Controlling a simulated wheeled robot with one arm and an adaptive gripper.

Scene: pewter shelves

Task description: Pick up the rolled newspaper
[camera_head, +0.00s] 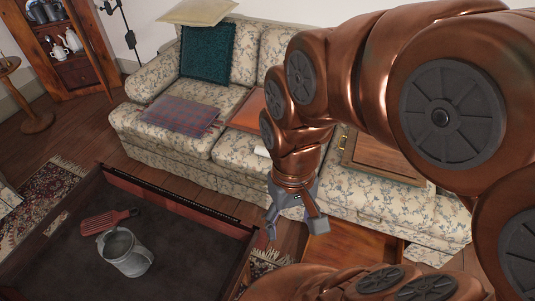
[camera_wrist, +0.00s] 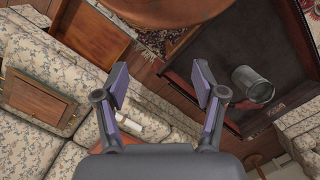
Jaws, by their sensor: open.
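A small whitish roll, likely the rolled newspaper, lies on the floral sofa seat (camera_head: 205,100). In the head view only a pale bit of this roll (camera_head: 262,151) shows, left of my arm, which hides the rest. In the wrist view the roll (camera_wrist: 155,128) shows beyond the gap between my finger bases, partly cut off by the left finger. My gripper (camera_head: 293,216) is open and empty, pointing down in front of the sofa's front edge. In the wrist view its purple-padded fingers (camera_wrist: 161,80) stand wide apart, clear of the roll.
A dark open-topped table or tray (camera_head: 185,205) at the lower left holds a metal tankard (camera_head: 126,254) and a red slotted spatula (camera_head: 108,220). A wooden case (camera_head: 380,160) lies on the sofa. A wooden box or stool (camera_head: 350,245) stands below my gripper. Plaid (camera_head: 180,115) and teal (camera_head: 208,52) cushions lie left.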

